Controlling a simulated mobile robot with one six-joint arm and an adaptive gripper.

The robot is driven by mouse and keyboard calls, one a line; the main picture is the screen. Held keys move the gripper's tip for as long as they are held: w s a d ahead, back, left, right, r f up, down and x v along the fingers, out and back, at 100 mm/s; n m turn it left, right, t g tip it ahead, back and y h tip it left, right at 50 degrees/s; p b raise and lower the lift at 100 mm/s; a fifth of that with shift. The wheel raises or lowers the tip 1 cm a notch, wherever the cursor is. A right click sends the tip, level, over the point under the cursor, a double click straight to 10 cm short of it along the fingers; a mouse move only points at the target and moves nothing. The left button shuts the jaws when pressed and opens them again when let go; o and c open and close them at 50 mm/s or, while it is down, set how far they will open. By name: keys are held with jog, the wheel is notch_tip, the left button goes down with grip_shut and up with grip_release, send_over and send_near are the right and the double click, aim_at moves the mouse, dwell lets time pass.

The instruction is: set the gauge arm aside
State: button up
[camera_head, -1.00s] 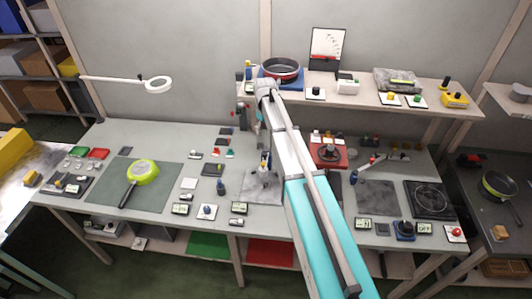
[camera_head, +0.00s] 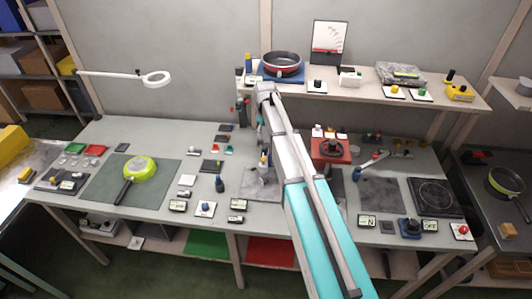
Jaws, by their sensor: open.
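A slim grey arm with a blue end, which looks like the gauge arm (camera_head: 374,161), lies slanted at the back edge of a dark grey stone plate (camera_head: 381,193) on the right of the bench. It is small, and I cannot tell how it is held at its base. My gripper (camera_head: 263,167) hangs over the pale marbled plate (camera_head: 262,184) at the middle of the bench, well left of that arm. It is open, and no object shows between its fingers. My own arm hides part of the bench between the two.
A red device (camera_head: 329,151) stands between my arm and the gauge arm. A black hob (camera_head: 436,197) lies to the right, with small displays and a blue knob (camera_head: 410,228) in front. A green pan (camera_head: 139,169) sits on the left mat. A shelf (camera_head: 350,91) with a pan runs behind.

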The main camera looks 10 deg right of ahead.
aim_at(265, 149)
jog(key=shift+f+b, duration=4.15)
jog(key=shift+f, duration=0.35)
grip_shut()
